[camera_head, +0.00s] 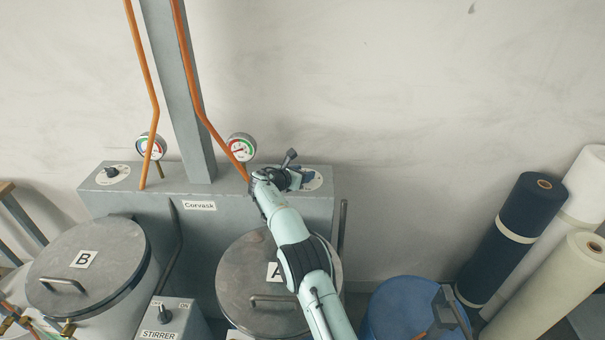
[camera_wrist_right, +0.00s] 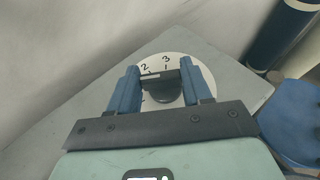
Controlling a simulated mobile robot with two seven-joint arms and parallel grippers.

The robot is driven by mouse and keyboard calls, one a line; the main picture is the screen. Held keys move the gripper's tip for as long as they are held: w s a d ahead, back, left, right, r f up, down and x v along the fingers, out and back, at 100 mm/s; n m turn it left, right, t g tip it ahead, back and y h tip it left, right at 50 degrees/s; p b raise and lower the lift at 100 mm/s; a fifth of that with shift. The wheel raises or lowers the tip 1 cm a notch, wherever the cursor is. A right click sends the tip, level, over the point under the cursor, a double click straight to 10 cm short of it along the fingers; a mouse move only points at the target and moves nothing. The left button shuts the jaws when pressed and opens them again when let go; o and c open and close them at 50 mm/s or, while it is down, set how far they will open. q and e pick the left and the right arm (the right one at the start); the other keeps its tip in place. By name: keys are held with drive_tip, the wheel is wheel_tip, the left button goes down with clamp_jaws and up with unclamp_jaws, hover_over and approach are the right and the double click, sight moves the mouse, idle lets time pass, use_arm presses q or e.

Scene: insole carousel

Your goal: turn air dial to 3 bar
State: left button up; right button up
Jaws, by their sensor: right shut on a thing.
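The air dial is a round white plate (camera_head: 313,180) on the right end of the grey cabinet top. In the right wrist view its plate (camera_wrist_right: 183,68) shows the printed numbers 2 and 3 at the far side, with a partly hidden mark at the left. My right gripper (camera_wrist_right: 165,88) has its blue fingers on either side of the dark knob (camera_wrist_right: 163,93) and is shut on it. I cannot tell exactly which mark the knob points to. In the head view my right gripper (camera_head: 300,179) covers most of the dial. My left gripper is not in view.
Lidded tanks A (camera_head: 240,270) and B (camera_head: 60,250), a stirrer box (camera_head: 165,322), a blue drum (camera_head: 395,305) and fabric rolls (camera_head: 515,230) stand around.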

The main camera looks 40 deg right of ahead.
idle(0.3)
drive_tip(key=o, duration=1.1)
drive_tip(key=shift+a, duration=0.15)
drive_tip(key=shift+c, duration=0.2)
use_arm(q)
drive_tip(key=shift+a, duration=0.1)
use_arm(e)
drive_tip(key=shift+a, duration=0.3)
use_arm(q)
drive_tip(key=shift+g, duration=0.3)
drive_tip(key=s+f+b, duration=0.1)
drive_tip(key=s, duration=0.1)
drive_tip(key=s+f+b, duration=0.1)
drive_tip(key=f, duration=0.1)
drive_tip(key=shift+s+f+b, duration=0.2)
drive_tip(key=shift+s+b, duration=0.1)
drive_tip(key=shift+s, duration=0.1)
use_arm(e)
drive_tip(key=v, duration=1.3)
drive_tip(key=shift+d+r, duration=0.1)
